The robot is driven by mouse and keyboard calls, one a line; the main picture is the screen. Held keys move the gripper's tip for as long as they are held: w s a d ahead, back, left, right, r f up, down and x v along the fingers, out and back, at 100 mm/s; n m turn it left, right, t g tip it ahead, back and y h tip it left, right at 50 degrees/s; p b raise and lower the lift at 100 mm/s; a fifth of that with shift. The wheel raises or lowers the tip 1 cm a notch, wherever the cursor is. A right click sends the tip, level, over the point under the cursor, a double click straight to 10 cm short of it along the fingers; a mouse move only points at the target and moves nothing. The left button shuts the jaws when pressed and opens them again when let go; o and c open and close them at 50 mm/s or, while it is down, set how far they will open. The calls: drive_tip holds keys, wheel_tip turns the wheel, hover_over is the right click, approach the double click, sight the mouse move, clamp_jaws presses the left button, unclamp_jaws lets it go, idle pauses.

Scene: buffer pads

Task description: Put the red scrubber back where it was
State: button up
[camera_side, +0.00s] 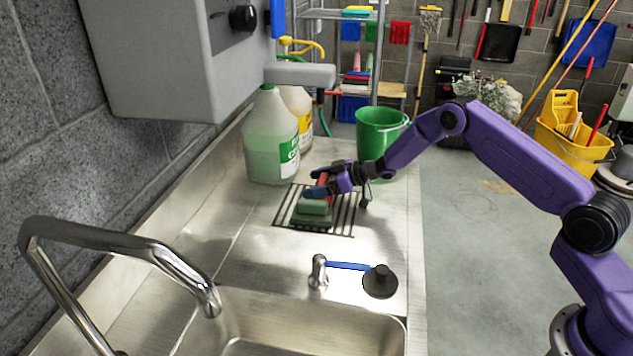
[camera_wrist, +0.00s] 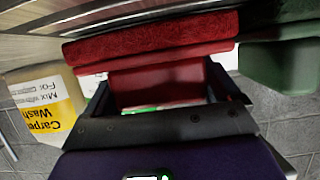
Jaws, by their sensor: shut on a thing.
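The red scrubber (camera_wrist: 150,42) spans the upper middle of the wrist view, its red handle block (camera_wrist: 155,82) between my dark fingers. In the side view my gripper (camera_side: 319,184) is shut on the red scrubber (camera_side: 323,180), which is mostly hidden by the fingers. It is over the far part of the slotted drain rack (camera_side: 345,213), just beyond the green scrubber (camera_side: 312,208). The green scrubber lies on the rack, and it also shows at the right of the wrist view (camera_wrist: 283,66). I cannot tell whether the red scrubber touches the rack.
A jug of green liquid (camera_side: 268,140) and a yellow-labelled jug (camera_side: 301,110) stand behind the rack. A green bucket (camera_side: 376,132) stands at the back right. A black-headed brush with a blue handle (camera_side: 379,281) lies near the sink (camera_side: 290,322). The steel faucet (camera_side: 120,240) arches at left.

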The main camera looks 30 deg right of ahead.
drive_tip(key=o, duration=1)
drive_tip(key=shift+c, duration=0.2)
drive_tip(key=shift+r, duration=0.15)
drive_tip(key=v, duration=1.2)
drive_tip(key=shift+r, duration=0.5)
drive_tip(key=s+a+r+g+h, duration=0.1)
drive_tip(key=s+a+r+h, duration=0.2)
drive_tip(key=s+a+r, duration=0.3)
drive_tip(key=s+a+r+g+h, duration=0.1)
drive_tip(key=s+a+r+h, duration=0.2)
drive_tip(key=s+a, duration=0.4)
drive_tip(key=s+d+n+g+h, duration=0.1)
drive_tip(key=s+d+g, duration=0.1)
drive_tip(key=s, duration=0.9)
drive_tip(key=s+d+r+n+g+h, duration=0.1)
drive_tip(key=s+d+g, duration=0.1)
drive_tip(key=s, duration=0.9)
drive_tip(key=s+d+r+n+g+h, duration=0.1)
drive_tip(key=s+d+g, duration=0.2)
drive_tip(key=s, duration=0.8)
drive_tip(key=shift+n, duration=0.3)
